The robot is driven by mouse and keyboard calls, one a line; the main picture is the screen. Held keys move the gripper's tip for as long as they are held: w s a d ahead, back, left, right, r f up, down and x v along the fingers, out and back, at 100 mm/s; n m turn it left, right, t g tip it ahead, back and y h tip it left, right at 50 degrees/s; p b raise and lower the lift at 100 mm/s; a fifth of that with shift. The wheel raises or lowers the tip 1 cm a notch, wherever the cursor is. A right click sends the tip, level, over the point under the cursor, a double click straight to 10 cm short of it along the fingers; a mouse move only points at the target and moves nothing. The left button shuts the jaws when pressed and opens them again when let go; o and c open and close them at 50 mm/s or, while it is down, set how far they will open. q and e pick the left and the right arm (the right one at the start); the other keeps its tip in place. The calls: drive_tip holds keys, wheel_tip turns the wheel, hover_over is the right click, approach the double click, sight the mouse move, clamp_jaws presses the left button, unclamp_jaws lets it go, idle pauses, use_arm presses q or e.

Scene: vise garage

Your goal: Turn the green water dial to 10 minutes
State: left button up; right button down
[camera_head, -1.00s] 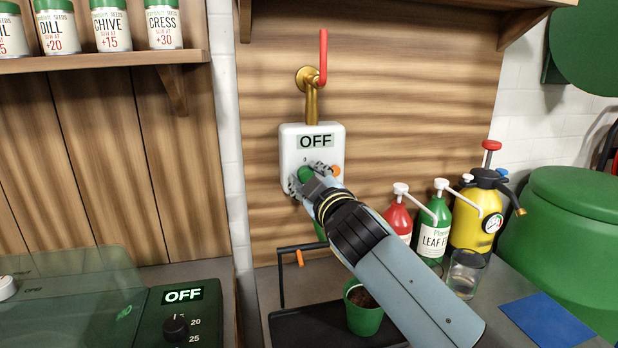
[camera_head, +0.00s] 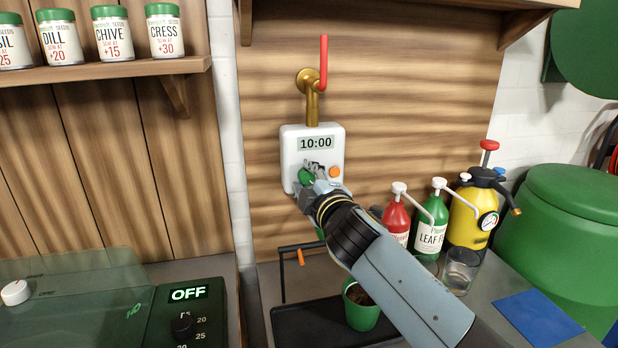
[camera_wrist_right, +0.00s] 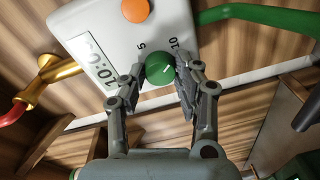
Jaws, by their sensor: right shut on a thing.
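The white water timer (camera_head: 289,160) hangs on the wooden wall, and its display (camera_head: 316,143) reads 10:00. Its green dial (camera_head: 306,177) is partly hidden by my right gripper (camera_head: 318,176) in the head view. In the right wrist view, the green dial (camera_wrist_right: 160,69) sits between the two fingers of the right gripper (camera_wrist_right: 160,80), which is shut on it. The marks 5 and 10 show beside the dial, and its white pointer line faces toward the 10 side. My left gripper is not in view.
An orange button (camera_head: 335,172) is right of the dial. A brass pipe with a red lever (camera_head: 323,62) rises above the timer. A red bottle (camera_head: 396,220), a green bottle (camera_head: 431,235) and a yellow sprayer (camera_head: 466,222) stand right. A green pot (camera_head: 362,316) sits below my arm.

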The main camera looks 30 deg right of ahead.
drive_tip(key=shift+f, duration=0.1)
drive_tip(key=c, duration=1)
unclamp_jaws()
drive_tip(key=shift+o, duration=0.2)
drive_tip(key=s+a, duration=0.2)
drive_tip(key=s, duration=1)
drive_tip(key=shift+a+r, duration=0.15)
drive_tip(key=shift+r, duration=0.15)
drive_tip(key=shift+f, duration=0.1)
